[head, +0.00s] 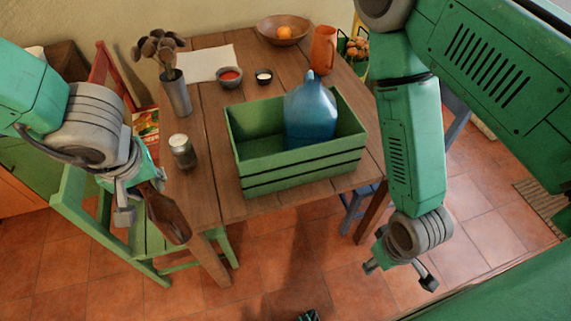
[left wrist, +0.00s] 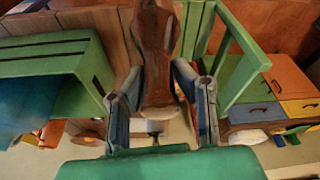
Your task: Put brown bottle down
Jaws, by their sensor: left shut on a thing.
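The brown bottle (head: 168,217) is in my left gripper (head: 138,200), at the left of the head view. The gripper is shut on it. The bottle is tilted and is held off the table's front left corner, in front of the green chair. In the left wrist view the bottle (left wrist: 157,55) stands out between the two fingers of the left gripper (left wrist: 158,95). My right gripper (head: 400,268) is empty and open, with its fingers apart, in front of the table at the right.
The wooden table (head: 207,118) bears a green crate (head: 303,170) with a blue jug (head: 310,110) in it. A metal jar (head: 182,151), a vase (head: 176,95), small bowls, a wooden bowl (head: 284,30) and an orange pitcher (head: 324,50) stand around it. A green chair (head: 150,240) is at the left.

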